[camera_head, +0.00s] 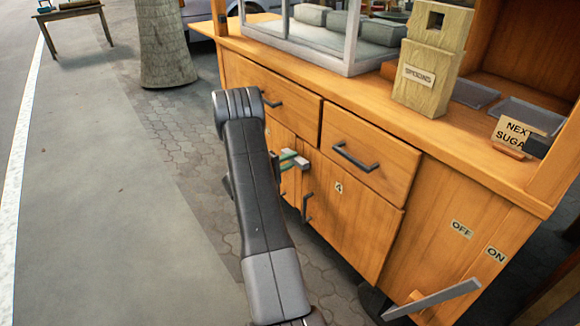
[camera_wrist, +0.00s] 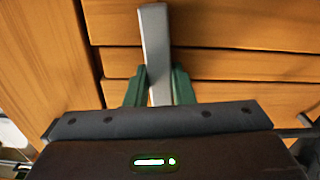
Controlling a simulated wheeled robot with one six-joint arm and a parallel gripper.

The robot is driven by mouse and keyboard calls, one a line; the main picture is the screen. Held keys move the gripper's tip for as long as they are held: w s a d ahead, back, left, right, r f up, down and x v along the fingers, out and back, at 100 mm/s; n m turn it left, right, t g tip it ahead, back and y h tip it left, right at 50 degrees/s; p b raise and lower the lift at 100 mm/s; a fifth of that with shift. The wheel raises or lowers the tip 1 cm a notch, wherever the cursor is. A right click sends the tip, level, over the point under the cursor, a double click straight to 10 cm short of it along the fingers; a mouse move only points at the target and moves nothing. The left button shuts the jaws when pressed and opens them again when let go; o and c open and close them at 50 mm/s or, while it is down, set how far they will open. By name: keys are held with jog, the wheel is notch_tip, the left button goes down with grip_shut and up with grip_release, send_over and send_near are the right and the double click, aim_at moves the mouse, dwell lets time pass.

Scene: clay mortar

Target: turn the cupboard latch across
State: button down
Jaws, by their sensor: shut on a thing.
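The cupboard latch is a pale grey bar (camera_wrist: 154,38) on the wooden cupboard front. In the wrist view it stands nearly upright in the picture, leaning slightly, and runs down between the two green fingers of my gripper (camera_wrist: 158,84). The fingers are shut on it, one on each side. In the head view the latch (camera_head: 300,163) shows as a short grey bar by the cupboard doors (camera_head: 345,215), with my gripper (camera_head: 286,158) at it. My arm hides part of the gripper and the left door. The doors look closed.
Two drawers with dark handles (camera_head: 356,158) sit above the doors. A grey lever (camera_head: 435,299) sticks out on the right by OFF and ON labels. A wooden box (camera_head: 430,70) and a glass case (camera_head: 300,55) stand on the counter.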

jog(key=shift+m+b, duration=0.7)
jog(key=shift+b, duration=0.15)
jog(key=c, duration=1.2)
grip_release()
jog(key=shift+c, duration=0.2)
jog(key=p+v, duration=0.3)
jog(key=v, duration=1)
jog(key=shift+s+a, duration=0.25)
jog(key=shift+a, duration=0.1)
